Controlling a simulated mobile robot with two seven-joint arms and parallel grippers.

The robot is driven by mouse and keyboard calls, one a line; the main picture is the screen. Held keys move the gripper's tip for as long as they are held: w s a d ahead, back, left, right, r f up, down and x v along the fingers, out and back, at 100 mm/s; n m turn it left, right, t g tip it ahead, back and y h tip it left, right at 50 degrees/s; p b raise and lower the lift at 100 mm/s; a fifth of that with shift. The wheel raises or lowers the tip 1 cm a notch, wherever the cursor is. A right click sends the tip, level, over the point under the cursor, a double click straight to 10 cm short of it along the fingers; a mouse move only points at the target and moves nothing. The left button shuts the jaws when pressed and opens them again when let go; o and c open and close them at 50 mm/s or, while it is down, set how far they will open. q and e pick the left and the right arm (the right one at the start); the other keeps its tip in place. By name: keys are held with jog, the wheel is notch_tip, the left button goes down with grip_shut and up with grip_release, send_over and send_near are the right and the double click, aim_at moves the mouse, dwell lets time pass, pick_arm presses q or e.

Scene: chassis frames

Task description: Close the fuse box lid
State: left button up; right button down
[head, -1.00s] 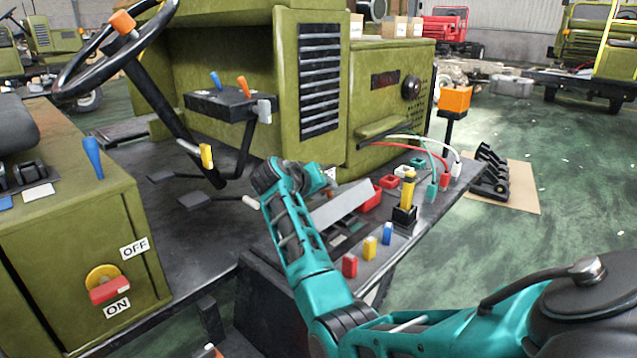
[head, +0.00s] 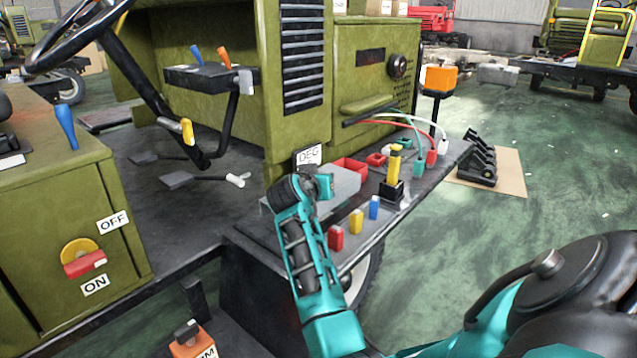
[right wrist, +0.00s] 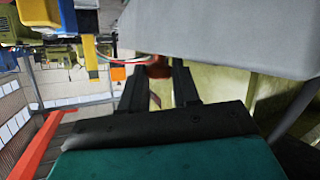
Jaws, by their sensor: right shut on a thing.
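The grey fuse box lid (head: 342,181) lies nearly level over the fuse box on the dark vehicle deck, beside red sockets. Its left part is hidden behind my right wrist. My right gripper (head: 325,186) is at the lid's left end in the head view. In the right wrist view the two dark fingers (right wrist: 158,82) stand a little apart, and the lid (right wrist: 225,38) fills the upper right close to them. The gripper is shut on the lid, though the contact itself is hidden. My left gripper is not in view.
Red, yellow and blue fuses (head: 356,221) stand along the deck's front edge. A yellow-handled black switch (head: 393,178) and coloured cables (head: 415,130) are to the right. A DEG sign (head: 309,155) stands behind my wrist.

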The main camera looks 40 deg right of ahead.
dwell(0.3)
jog(key=c, duration=1.1)
grip_release()
jog(key=shift+s+d, duration=0.1)
jog(key=shift+o, duration=1.4)
